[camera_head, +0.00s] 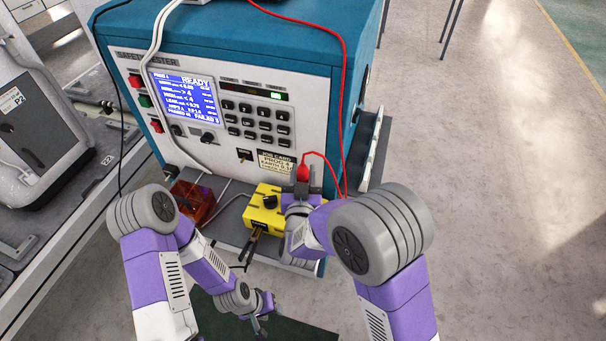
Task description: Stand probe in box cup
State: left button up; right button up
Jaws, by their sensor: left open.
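A red probe (303,173) with a red lead stands about upright in front of the tester, at the right end of its front ledge. My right gripper (302,188) is at its lower part, with dark fingers around it, and appears shut on it. The probe's lower end is hidden by the gripper. A yellow box (261,215) sits just left of that gripper, with a round black cup-like part (270,201) on top. My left gripper (264,305) is open and empty, low in the picture, below the yellow box and apart from it.
The tester (225,150) has a lit blue screen reading READY. A dark red open box (193,203) stands left of the yellow box. A dark pronged part (253,243) sticks out before the yellow box. White and black cables hang at left. Open floor lies right.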

jog(key=shift+f, duration=0.2)
dwell(0.4)
jog(key=shift+f+b, duration=1.2)
jog(key=shift+b, duration=0.15)
jog(key=shift+f, duration=0.2)
jog(key=shift+f+b, duration=0.85)
jog(key=shift+b, duration=0.2)
jog(key=o, duration=1)
jog(key=shift+s, duration=0.1)
